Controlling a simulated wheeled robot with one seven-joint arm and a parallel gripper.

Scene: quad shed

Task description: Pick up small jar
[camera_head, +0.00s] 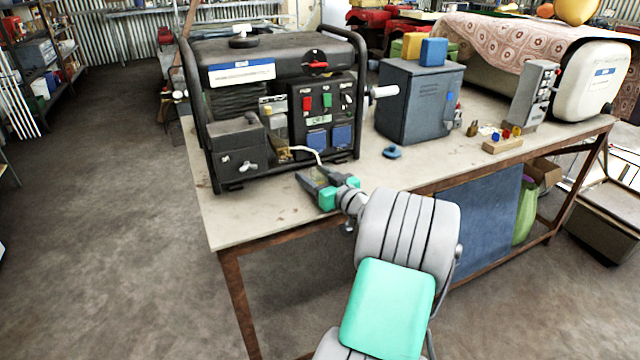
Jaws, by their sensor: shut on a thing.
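My gripper (318,179) is at the end of my arm, low over the front left part of the workbench (235,225), just in front of the generator. Its jaws are shut on a small, dull olive-brown thing between the fingers, consistent with the small jar. The fingers hide most of it, so its shape and lid cannot be made out. Whether it touches the bench top cannot be told from this view.
A black-framed generator (275,95) stands close behind my gripper, with a pale cable (305,150) at its front. To the right are a blue knob-like piece (393,152), a grey metal box (418,105) and a wooden block (503,145) with small coloured pieces.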

